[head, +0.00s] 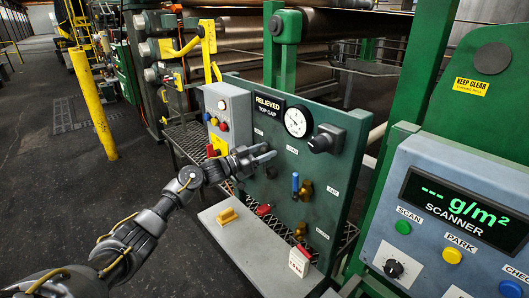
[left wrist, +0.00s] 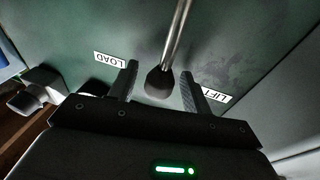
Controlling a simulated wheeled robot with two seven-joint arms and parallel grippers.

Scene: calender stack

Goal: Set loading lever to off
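The loading lever is a thin metal rod (left wrist: 178,35) with a black knob (left wrist: 158,84) in the left wrist view. It is on the green panel, between a LOAD label (left wrist: 110,60) and a LIFT label (left wrist: 212,96). My left gripper (left wrist: 159,84) is open, with one finger on each side of the knob and a small gap visible at both. In the head view my left gripper (head: 266,154) is in front of the panel (head: 265,137), below the "RELIEVED TOP GAP" sign (head: 269,108), and hides most of the lever. My right gripper is not in view.
The panel also carries a gauge (head: 297,121), a black knob switch (head: 326,139) and a blue-handled valve (head: 295,184). A grey button box (head: 228,108) is to the left. A scanner console (head: 450,215) stands at right.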

